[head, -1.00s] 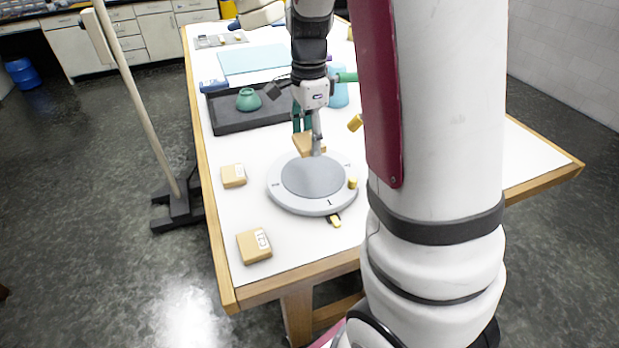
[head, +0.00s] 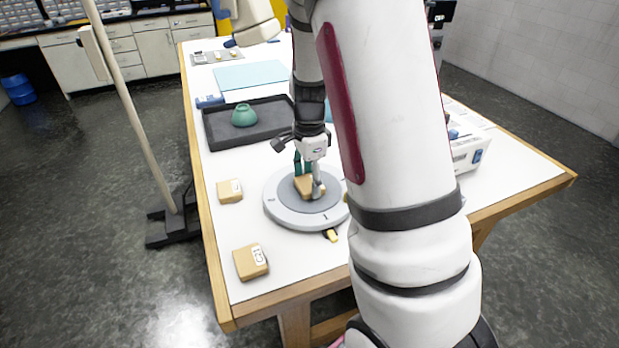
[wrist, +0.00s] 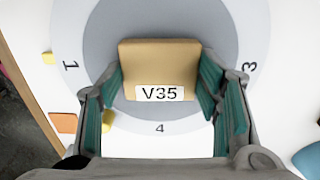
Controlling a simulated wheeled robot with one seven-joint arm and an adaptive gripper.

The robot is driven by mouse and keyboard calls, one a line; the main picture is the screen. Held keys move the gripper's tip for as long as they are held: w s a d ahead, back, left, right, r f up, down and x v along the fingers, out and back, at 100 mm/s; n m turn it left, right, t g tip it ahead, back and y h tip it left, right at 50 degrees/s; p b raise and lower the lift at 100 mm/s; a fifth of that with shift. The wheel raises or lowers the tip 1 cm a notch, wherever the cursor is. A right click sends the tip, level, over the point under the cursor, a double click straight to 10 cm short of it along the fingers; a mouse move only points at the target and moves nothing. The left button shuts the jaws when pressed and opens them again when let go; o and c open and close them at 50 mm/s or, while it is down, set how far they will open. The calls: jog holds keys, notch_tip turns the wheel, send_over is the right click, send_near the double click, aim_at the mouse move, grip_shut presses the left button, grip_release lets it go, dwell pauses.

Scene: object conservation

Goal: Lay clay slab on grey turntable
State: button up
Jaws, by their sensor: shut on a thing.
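The clay slab (wrist: 158,62) is a tan block with a white V35 label. My gripper (head: 307,187) is shut on it, with the green finger pads at its left and right sides in the wrist view (wrist: 163,90). The grey turntable (head: 285,212) has a darker grey disc inside a pale numbered rim, which also shows in the wrist view (wrist: 222,40). The slab (head: 309,187) is over the darker disc, low down. I cannot tell whether its underside touches the disc.
Two tan labelled blocks lie left of the turntable, one farther back (head: 230,191) and one nearer the front edge (head: 250,262). A dark tray (head: 225,130) holding a green bowl (head: 244,116) lies behind. A white device (head: 468,152) stands at the right.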

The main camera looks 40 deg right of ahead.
aim_at(309, 183)
jog(key=o, duration=1.3)
jog(key=shift+c, duration=0.2)
notch_tip(309, 183, up, 12)
jog(key=s+a+r+n+t, duration=0.2)
jog(key=s+a+r+n, duration=0.2)
jog(key=s+a+n, duration=0.5)
jog(key=s+a+r+n+t, duration=0.3)
jog(key=s+a+r+n, duration=0.2)
jog(key=s+a+n, duration=0.3)
jog(key=shift+s+a+n+b, duration=0.3)
jog(key=shift+s+a+n, duration=0.15)
jog(key=shift+n, duration=1.65)
jog(key=shift+r, duration=0.1)
jog(key=shift+c, duration=0.3)
